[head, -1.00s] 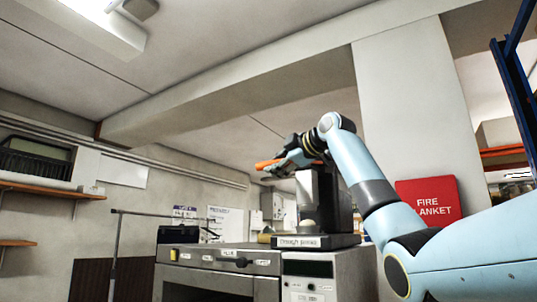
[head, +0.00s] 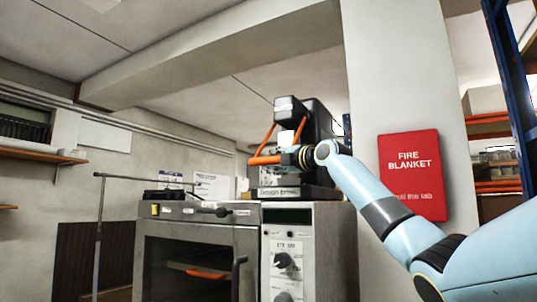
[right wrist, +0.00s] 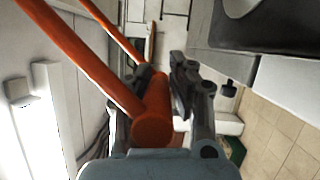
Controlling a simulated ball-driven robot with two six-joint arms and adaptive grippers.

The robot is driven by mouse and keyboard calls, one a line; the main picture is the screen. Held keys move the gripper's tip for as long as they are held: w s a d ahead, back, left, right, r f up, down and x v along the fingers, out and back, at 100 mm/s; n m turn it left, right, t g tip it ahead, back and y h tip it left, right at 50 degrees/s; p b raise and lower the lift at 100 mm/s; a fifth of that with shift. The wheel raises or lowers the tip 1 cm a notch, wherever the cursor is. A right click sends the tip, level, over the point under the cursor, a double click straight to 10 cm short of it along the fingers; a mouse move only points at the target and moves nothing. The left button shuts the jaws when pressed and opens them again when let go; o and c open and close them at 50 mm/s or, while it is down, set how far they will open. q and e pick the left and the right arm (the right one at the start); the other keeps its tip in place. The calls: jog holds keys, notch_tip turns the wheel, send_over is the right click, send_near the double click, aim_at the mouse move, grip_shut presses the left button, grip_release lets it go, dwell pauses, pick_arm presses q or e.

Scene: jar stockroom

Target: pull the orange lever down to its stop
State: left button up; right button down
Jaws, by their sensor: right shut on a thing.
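The orange lever (head: 264,160) is a U-shaped handle on the dark press-like machine (head: 319,125) that stands on the steel oven. Its two arms slope down from the machine's head to a crossbar at the front, low near the machine's base. In the right wrist view the thick orange crossbar (right wrist: 153,124) lies between the dark fingers. My right gripper (right wrist: 165,105) is shut on it. In the head view my right gripper (head: 290,157) is at the crossbar's right end, and its fingers are partly hidden. My left gripper is out of view.
The steel oven (head: 195,222) with knobs and a dark door handle stands under the machine. A red fire blanket box (head: 411,175) hangs on the pillar at the right. A blue rack (head: 510,80) stands at the far right. A thin metal rail (head: 98,240) stands left of the oven.

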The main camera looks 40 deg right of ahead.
jog(key=shift+w+d+f, duration=0.2)
jog(key=shift+d+f, duration=0.15)
jog(key=shift+f, duration=0.35)
jog(key=shift+w+d+f, duration=0.2)
jog(key=shift+d+f, duration=0.15)
jog(key=shift+f, duration=0.35)
jog(key=shift+w+d+f, duration=0.15)
jog(key=shift+d+f, duration=0.1)
jog(key=shift+d, duration=0.05)
jog(key=c, duration=1.1)
grip_release()
jog(key=shift+d, duration=0.1)
jog(key=shift+r, duration=0.1)
jog(key=shift+r, duration=0.15)
jog(key=s, duration=0.7)
jog(key=shift+d, duration=0.1)
jog(key=shift+s, duration=0.5)
jog(key=shift+a, duration=0.2)
jog(key=shift+c, duration=0.4)
